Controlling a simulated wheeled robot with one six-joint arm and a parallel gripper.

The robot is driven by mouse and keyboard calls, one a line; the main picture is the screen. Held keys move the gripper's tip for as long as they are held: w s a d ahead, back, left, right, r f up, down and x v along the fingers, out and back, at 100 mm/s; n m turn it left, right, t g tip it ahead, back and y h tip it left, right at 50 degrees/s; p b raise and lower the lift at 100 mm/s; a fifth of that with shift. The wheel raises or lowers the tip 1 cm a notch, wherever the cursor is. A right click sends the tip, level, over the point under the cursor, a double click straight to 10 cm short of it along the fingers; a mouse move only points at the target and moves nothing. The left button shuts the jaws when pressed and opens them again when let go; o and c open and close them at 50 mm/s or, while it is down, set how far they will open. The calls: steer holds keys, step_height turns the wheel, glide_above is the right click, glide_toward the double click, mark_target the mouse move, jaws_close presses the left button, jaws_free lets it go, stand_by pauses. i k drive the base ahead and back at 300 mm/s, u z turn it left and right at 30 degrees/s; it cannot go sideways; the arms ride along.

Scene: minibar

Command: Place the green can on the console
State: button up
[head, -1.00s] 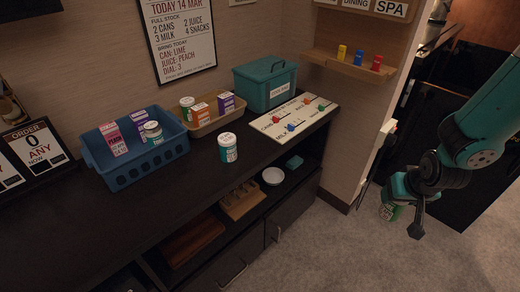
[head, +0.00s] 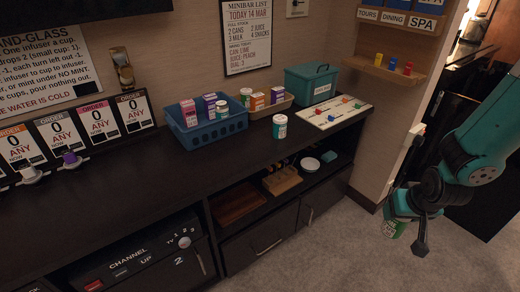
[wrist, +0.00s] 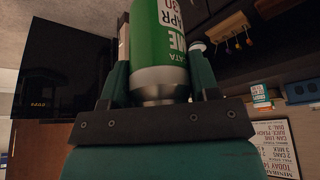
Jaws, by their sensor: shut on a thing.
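My gripper (head: 412,212) is at the right of the head view, over the carpet and apart from the console. It is shut on the green can (head: 390,229), which hangs below it and is partly hidden by the jaws. In the wrist view the green can (wrist: 160,42) stands between the two fingers, with white lettering and a silver end. The dark console (head: 170,185) runs along the wall at the left and middle of the head view, with a long bare stretch of top at its front.
A blue basket (head: 205,128) with cartons and a can, a wooden tray (head: 258,112), a white-and-green can (head: 280,127), a teal box (head: 312,84) and a peg board (head: 330,113) stand on the console. Order signs (head: 97,122) line its left back. Grey carpet (head: 330,235) is clear in front.

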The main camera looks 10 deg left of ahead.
mark_target(225, 159)
steer(key=u, duration=0.8)
steer(key=i, duration=0.25)
